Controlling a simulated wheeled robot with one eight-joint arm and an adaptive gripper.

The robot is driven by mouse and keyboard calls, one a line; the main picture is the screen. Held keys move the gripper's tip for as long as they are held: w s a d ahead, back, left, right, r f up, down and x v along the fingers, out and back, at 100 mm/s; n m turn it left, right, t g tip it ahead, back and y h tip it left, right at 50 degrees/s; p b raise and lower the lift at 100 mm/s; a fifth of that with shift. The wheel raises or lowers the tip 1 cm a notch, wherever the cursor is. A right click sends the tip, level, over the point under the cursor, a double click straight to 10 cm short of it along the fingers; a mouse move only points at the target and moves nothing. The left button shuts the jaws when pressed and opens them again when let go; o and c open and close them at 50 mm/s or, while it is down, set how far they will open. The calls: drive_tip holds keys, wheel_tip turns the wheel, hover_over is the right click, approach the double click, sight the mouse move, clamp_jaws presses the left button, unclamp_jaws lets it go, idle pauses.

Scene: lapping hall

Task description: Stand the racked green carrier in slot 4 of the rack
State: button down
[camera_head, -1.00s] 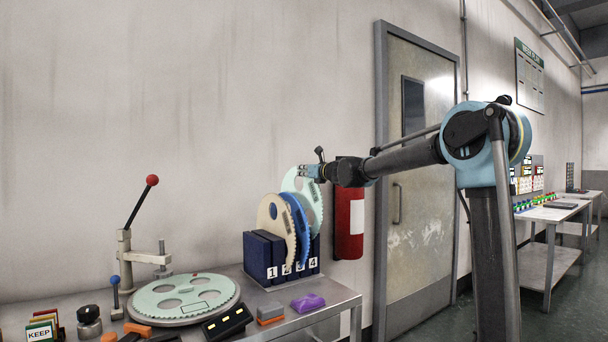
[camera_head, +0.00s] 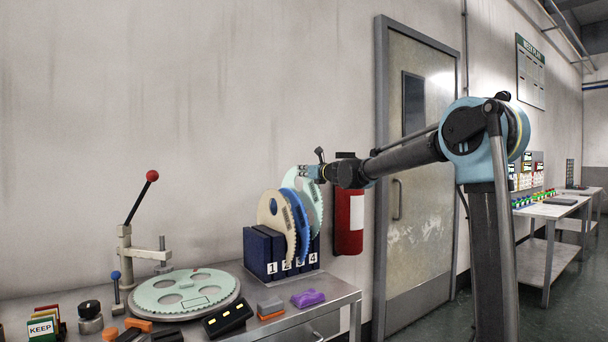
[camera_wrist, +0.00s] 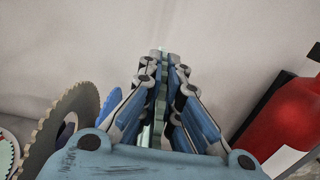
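The rack (camera_head: 258,256) is a dark blue block with slots numbered 1 to 4 on the bench. A pale green toothed carrier (camera_head: 314,205) stands upright at its right end, by number 4. Its lower edge is partly hidden by a blue carrier (camera_head: 290,185), so I cannot tell how deep it sits. My gripper (camera_head: 304,172) is at its upper edge. In the wrist view my gripper (camera_wrist: 162,75) is closed around the thin pale green edge (camera_wrist: 160,105). A beige carrier (camera_head: 268,208) stands left of the blue one.
Another pale green carrier (camera_head: 160,293) lies flat on the round plate at left, near a red-knobbed lever (camera_head: 139,205). A red extinguisher (camera_head: 349,220) hangs right of the rack. A purple item (camera_head: 308,298) and a grey-orange block (camera_head: 270,308) lie in front.

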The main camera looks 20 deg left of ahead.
sight(303, 191)
drive_tip(key=shift+f, duration=4.4)
idle(0.4)
drive_tip(key=c, duration=1.7)
unclamp_jaws()
drive_tip(key=shift+d, duration=0.1)
drive_tip(key=v, duration=1.1)
drive_tip(key=shift+s+d, duration=0.25)
drive_tip(key=shift+d, duration=0.05)
